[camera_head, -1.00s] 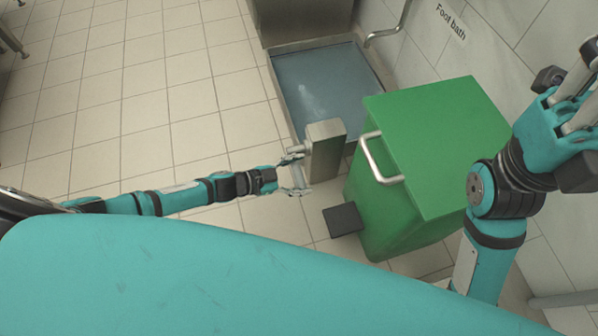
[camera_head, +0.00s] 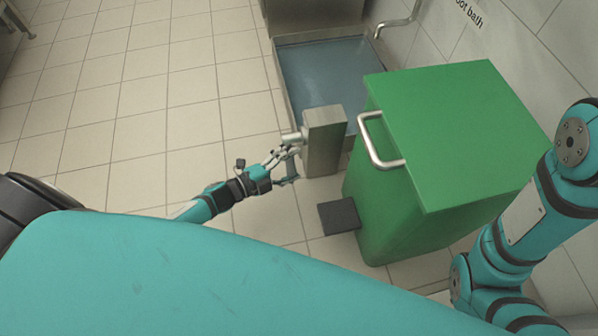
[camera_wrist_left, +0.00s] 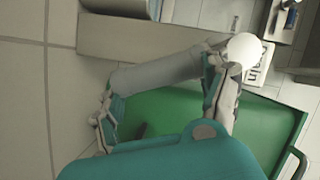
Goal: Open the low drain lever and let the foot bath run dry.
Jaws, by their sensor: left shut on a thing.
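The foot bath (camera_head: 287,78) is a shallow floor basin with blue-grey water, at the top of the head view. A grey post (camera_head: 325,150) stands at its near edge. The drain lever (camera_head: 293,137) is on the post's left side. In the left wrist view it looks like a pale grey bar (camera_wrist_left: 160,72) with a white round end (camera_wrist_left: 243,50). My left gripper (camera_head: 285,165) is shut on the lever; its fingers show on both sides of the bar in the wrist view (camera_wrist_left: 165,105). The fingers partly hide the lever in the head view. My right gripper is out of view.
A green bin (camera_head: 455,130) with a metal handle (camera_head: 372,150) stands right of the post, close to it. A dark plate (camera_head: 340,216) lies at its foot. A metal pipe (camera_head: 398,22) comes off the wall above the bath.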

